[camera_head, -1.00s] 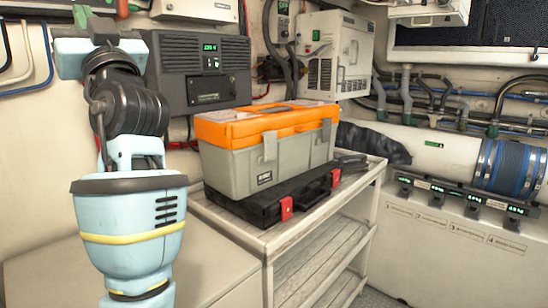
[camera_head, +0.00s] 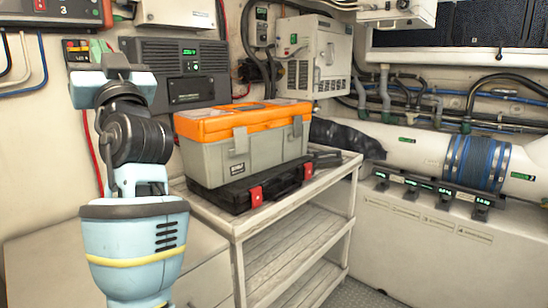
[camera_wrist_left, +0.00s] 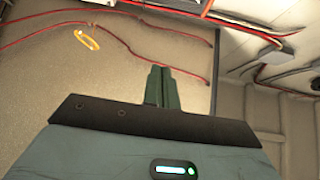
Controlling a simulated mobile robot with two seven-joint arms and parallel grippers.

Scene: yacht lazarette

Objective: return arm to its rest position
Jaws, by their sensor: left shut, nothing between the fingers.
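My left arm rises at the left of the head view, bent upward. Its left gripper (camera_head: 116,62) is at the top of the arm, in front of the back wall and the dark grey unit. In the left wrist view the two dark green fingers of this gripper (camera_wrist_left: 159,72) are together, with nothing between them. They point toward a beige wall panel with red cables. My right gripper is not in view.
An orange and grey toolbox (camera_head: 250,155) rests on a black case (camera_head: 235,198) with red latches, on a white shelf unit (camera_head: 340,172) right of my arm. A dark grey unit (camera_head: 200,92) hangs behind. A white pipe (camera_head: 415,143) runs along the right.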

